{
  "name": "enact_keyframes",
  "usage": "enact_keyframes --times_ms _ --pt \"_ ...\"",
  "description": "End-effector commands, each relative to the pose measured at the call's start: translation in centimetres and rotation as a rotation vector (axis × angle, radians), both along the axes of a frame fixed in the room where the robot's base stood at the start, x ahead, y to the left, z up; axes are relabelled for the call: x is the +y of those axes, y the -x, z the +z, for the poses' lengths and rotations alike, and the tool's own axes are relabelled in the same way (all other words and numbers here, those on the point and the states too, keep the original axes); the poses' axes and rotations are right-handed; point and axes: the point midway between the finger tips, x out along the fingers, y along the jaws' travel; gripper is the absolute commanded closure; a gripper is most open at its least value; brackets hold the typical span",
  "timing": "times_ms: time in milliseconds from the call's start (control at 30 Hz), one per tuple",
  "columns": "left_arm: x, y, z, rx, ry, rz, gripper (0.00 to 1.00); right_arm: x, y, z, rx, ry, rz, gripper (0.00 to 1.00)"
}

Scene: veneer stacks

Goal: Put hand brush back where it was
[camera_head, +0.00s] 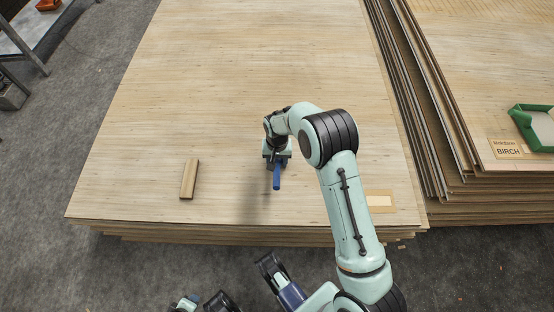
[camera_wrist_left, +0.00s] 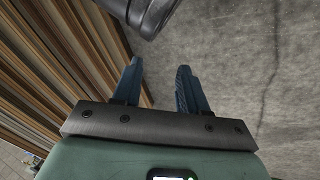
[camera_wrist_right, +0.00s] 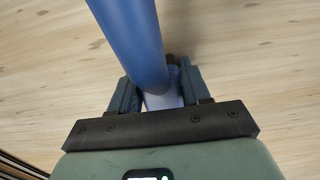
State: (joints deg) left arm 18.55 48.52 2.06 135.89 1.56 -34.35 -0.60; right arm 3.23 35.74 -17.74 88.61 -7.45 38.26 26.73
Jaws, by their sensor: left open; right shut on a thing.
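The hand brush, seen as a blue handle (camera_head: 277,178), is in my right gripper (camera_head: 275,158), above the near part of the veneer stack (camera_head: 230,70). In the right wrist view the blue handle (camera_wrist_right: 132,40) passes between the shut fingers (camera_wrist_right: 158,85) and runs toward the top of the picture. The bristles cannot be made out. My left gripper (camera_wrist_left: 158,68) is open and empty, over the grey floor beside the stack's layered edge (camera_wrist_left: 50,60).
A wooden block (camera_head: 189,179) lies on the stack left of the brush. A paper label (camera_head: 380,199) lies near the front right edge. A second stack (camera_head: 470,60) at right carries a green tray (camera_head: 522,122) and a BIRCH label (camera_head: 508,150). The back of the stack is clear.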

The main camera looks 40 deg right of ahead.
Motion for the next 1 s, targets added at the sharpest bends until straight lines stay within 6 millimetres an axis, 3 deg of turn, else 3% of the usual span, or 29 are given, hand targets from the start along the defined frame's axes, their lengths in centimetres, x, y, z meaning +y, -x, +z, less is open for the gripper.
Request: enact_keyframes --times_ms 33,100,467,1000 --pt "0.0 0.0 -0.1 0.001 0.000 0.001 0.57 0.0 0.0 -0.2 0.001 0.000 0.000 0.47" --pt "0.0 0.0 -0.1 0.001 0.000 0.001 0.57 0.0 0.0 -0.1 0.001 0.000 0.000 0.28" --pt "-0.1 0.0 0.3 -0.001 0.001 -0.001 0.57 0.0 0.0 0.4 0.000 0.000 -0.001 0.28" --pt "-2.1 3.9 3.0 0.099 0.052 -0.042 0.57 0.0 0.0 10.6 -0.002 0.001 0.000 0.28"
